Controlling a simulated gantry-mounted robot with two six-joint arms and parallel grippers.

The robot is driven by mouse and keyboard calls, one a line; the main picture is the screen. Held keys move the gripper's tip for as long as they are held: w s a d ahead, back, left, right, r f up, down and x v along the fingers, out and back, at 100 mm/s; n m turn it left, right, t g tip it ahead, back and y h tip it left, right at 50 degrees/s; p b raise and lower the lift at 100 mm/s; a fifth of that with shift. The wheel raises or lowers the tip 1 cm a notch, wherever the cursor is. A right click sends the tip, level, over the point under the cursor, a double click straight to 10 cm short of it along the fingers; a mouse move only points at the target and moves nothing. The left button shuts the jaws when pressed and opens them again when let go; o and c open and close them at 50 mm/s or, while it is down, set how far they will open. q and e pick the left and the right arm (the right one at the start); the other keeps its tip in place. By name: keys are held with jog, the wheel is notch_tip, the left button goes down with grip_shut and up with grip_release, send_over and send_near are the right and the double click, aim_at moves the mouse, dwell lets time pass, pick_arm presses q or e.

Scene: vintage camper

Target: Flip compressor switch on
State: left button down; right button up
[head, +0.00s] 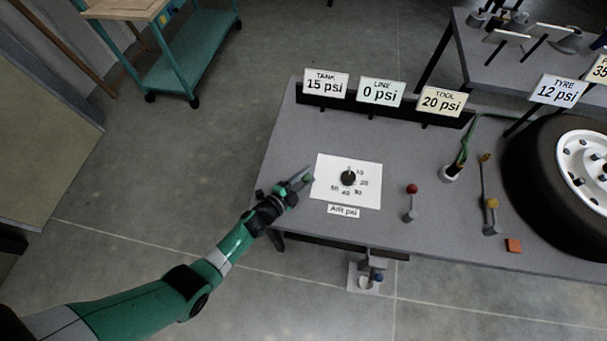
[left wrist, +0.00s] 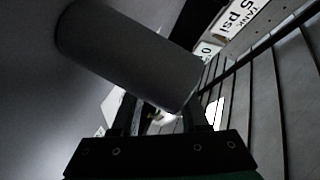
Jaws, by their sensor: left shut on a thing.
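My left gripper (head: 302,179) is over the left part of the workbench, beside the left edge of the white dial card. A thick grey cylinder (left wrist: 130,55) crosses between the fingers of my left gripper (left wrist: 160,112) in the left wrist view. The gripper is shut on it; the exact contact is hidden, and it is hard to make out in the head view. No part is clearly labelled as the compressor switch. My right gripper is not in view.
The dial card (head: 365,195) has a black knob (head: 348,177). Signs for tank (head: 325,84), line (head: 381,92) and tool (head: 442,102) stand behind it. A tyre (head: 535,165) fills the bench's right side. A teal cart (head: 190,50) stands back left.

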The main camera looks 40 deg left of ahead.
pick_arm(q)
jog(key=shift+f, duration=0.15)
jog(key=c, duration=0.7)
grip_release()
jog(key=shift+s, duration=0.1)
jog(key=p+v, duration=0.5)
jog(key=v, duration=0.6)
jog(key=shift+r+p, duration=0.2)
jog(key=shift+p, duration=0.1)
jog(key=shift+s, duration=0.25)
